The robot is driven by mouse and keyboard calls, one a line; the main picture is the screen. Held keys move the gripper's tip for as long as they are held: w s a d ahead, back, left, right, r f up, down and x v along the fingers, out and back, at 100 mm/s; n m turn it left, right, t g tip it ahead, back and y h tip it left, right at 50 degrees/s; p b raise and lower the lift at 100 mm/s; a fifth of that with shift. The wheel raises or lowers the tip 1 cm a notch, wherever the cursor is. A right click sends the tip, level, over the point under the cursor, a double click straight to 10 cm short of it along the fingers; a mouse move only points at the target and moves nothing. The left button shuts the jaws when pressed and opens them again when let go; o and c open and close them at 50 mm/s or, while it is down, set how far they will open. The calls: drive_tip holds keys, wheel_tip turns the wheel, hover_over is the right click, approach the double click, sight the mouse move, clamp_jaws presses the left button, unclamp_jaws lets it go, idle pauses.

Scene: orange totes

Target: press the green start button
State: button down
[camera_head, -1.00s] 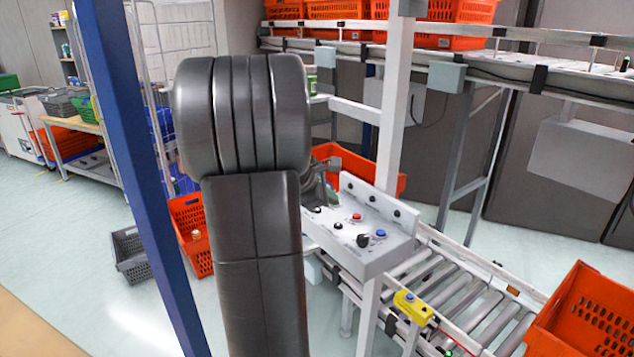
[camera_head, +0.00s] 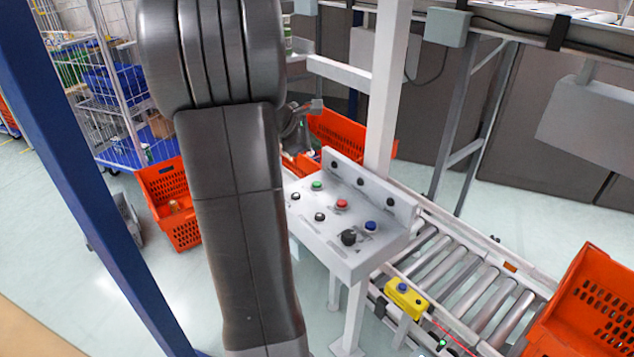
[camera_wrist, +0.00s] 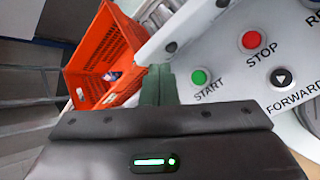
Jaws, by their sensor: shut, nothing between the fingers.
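The green start button (camera_head: 317,185) sits on a pale grey control panel (camera_head: 335,255) in the head view. In the wrist view the green button (camera_wrist: 199,77) stands clear beside the word START, on the white panel face (camera_wrist: 222,55). My gripper (camera_wrist: 158,72) is shut and empty, its fingertips just left of the button in the wrist view. In the head view only part of my gripper (camera_head: 313,105) shows past my dark arm, above and behind the panel. I cannot tell its exact distance from the panel.
A red STOP button (camera_wrist: 251,40) and a black FORWARD knob (camera_wrist: 281,77) lie close to the green one. An orange tote (camera_wrist: 101,55) is left of the panel. A white post (camera_head: 384,110) rises behind it. A roller conveyor (camera_head: 450,280) runs at the right.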

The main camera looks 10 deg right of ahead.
sight(313, 185)
drive_tip(key=shift+f, duration=0.2)
wheel_tip(313, 185, down, 8)
drive_tip(key=b, duration=0.7)
drive_tip(key=shift+f, duration=0.25)
idle(1.5)
drive_tip(key=shift+f+b, duration=0.4)
drive_tip(key=shift+b, duration=0.2)
